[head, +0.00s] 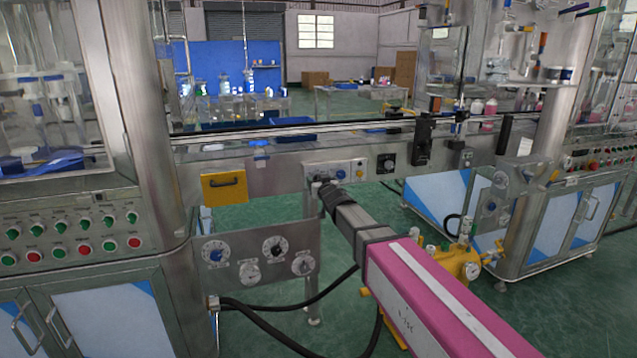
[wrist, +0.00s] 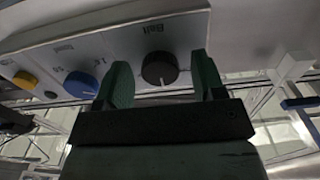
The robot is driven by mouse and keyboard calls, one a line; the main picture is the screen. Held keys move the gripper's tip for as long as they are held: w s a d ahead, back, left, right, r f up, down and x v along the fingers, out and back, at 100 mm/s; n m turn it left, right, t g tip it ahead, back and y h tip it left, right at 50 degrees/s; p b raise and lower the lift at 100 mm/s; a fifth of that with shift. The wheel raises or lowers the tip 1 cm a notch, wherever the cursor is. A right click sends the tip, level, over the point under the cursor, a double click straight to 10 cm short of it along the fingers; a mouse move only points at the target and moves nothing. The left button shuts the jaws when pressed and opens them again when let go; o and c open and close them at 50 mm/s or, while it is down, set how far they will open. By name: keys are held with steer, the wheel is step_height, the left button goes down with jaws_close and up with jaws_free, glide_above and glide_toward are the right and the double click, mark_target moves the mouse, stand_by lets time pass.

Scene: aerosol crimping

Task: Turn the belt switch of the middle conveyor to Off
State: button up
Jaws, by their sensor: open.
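The belt switch (wrist: 159,69) is a round black knob labelled "Belt" on a grey panel in the wrist view. My gripper (wrist: 162,82) is open, with one green finger on each side of the knob and gaps to both. I cannot tell how far the fingertips reach along the knob. In the head view my gripper (head: 322,185) is at the small control panel (head: 350,170) on the middle conveyor (head: 285,172), mostly seen from behind. The belt switch is hidden there by my arm. The setting the knob points to cannot be read.
A blue knob (wrist: 81,85) and a yellow knob (wrist: 25,79) sit left of the belt switch on the same panel. A yellow box (head: 224,188) and a lower panel with dials (head: 258,258) are to the left. A black dial (head: 386,163) is to the right.

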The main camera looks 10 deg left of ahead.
steer(key=shift+w+a, duration=0.15)
steer(key=shift+w, duration=0.05)
steer(key=c, duration=0.9)
steer(key=shift+n, duration=0.5)
steer(key=n, duration=0.8)
steer(key=shift+n, duration=0.7)
